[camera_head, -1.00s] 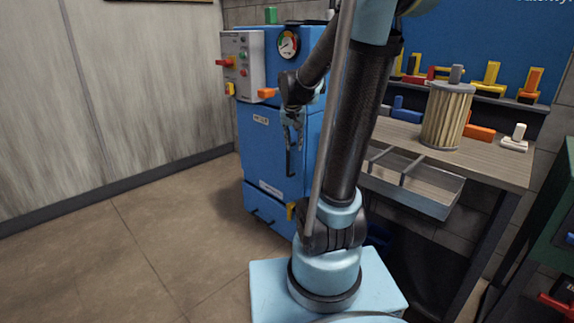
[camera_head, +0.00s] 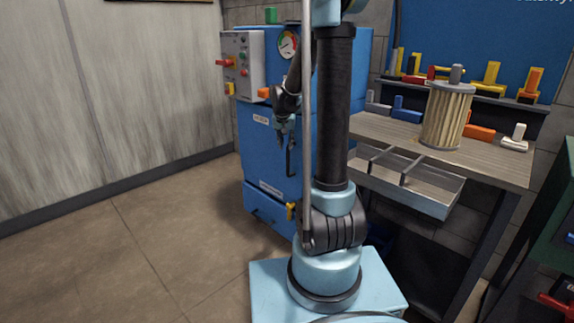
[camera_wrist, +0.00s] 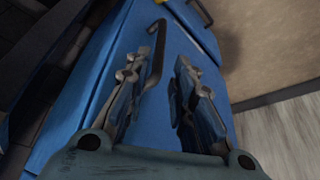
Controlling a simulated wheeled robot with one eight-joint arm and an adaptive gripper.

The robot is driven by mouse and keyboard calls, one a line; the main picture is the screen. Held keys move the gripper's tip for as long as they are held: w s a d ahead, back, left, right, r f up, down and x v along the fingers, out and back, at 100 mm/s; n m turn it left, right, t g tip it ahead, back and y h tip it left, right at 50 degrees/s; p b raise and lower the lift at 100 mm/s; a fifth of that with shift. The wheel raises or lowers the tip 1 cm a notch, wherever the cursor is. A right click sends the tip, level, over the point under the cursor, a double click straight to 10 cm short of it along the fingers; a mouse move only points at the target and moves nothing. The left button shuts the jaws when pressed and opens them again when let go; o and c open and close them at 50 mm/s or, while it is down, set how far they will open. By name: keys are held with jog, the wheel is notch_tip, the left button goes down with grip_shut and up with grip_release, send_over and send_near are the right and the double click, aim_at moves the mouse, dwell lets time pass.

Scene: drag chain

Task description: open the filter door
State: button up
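The filter door (camera_head: 258,160) is the blue front panel of the cabinet and appears closed. Its dark bar handle (camera_head: 290,158) stands upright near the door's right side. In the wrist view the handle (camera_wrist: 156,55) shows as a dark bent bar on the blue panel (camera_wrist: 160,125). My gripper (camera_head: 282,138) is in front of the door, close to the handle's upper part. In the wrist view my gripper (camera_wrist: 168,70) has its fingers apart, with the handle beside the left finger. I cannot tell whether they touch.
A control box (camera_head: 243,64) with a red knob sticks out at the cabinet's upper left, near a pressure gauge (camera_head: 288,44). A workbench (camera_head: 490,165) with a pleated filter (camera_head: 447,115) and an open metal tray (camera_head: 420,190) stands right. The floor (camera_head: 150,240) at left is clear.

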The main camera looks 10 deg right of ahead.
aim_at(288, 159)
jog(key=shift+x, duration=6.75)
